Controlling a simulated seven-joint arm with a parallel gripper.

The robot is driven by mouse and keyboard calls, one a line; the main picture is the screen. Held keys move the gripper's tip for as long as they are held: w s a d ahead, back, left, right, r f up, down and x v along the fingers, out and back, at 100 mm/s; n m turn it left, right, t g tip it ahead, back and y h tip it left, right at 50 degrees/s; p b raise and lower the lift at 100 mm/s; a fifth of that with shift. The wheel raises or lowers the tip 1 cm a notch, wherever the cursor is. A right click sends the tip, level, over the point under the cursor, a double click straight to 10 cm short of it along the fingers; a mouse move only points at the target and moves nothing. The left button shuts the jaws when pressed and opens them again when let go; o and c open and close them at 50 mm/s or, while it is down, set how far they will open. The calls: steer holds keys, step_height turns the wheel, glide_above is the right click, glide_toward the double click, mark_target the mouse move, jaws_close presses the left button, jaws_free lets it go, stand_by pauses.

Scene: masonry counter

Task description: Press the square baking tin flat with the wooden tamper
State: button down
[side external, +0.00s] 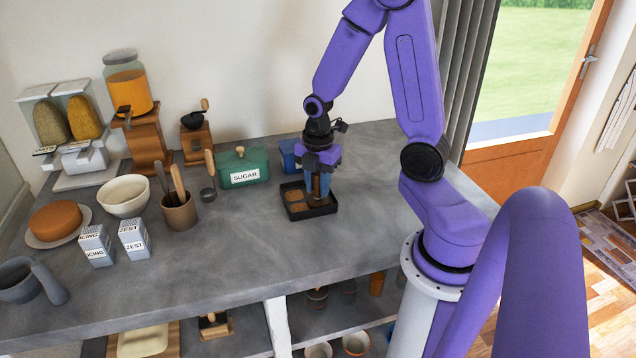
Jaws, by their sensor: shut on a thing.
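The square baking tin (297,214) is black and stands on the grey counter, with brown filling inside that looks split into patches. My gripper (318,182) points down over the right part of the tin. It is shut on the wooden tamper (316,187), a small brown piece showing between the fingers. The tamper's lower end is over or in the tin; I cannot tell whether it touches the filling. The fingers hide part of the tamper and the tin's back right.
A green sugar box (240,168) and a blue box (289,155) stand behind the tin. Left are a utensil pot (180,211), a cream bowl (125,196) and icing and zest boxes (133,239). The counter (240,265) in front of the tin is clear.

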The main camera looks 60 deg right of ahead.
mark_target(317, 172)
steer(key=shift+r, duration=2.25)
step_height(317, 172, up, 2)
steer(key=w+d, duration=0.3)
steer(key=shift+s+f, duration=0.1)
steer(key=shift+f, duration=2.7)
steer(key=shift+a+f, duration=0.1)
steer(key=shift+f, duration=0.4)
step_height(317, 172, up, 5)
steer(key=shift+f, duration=0.2)
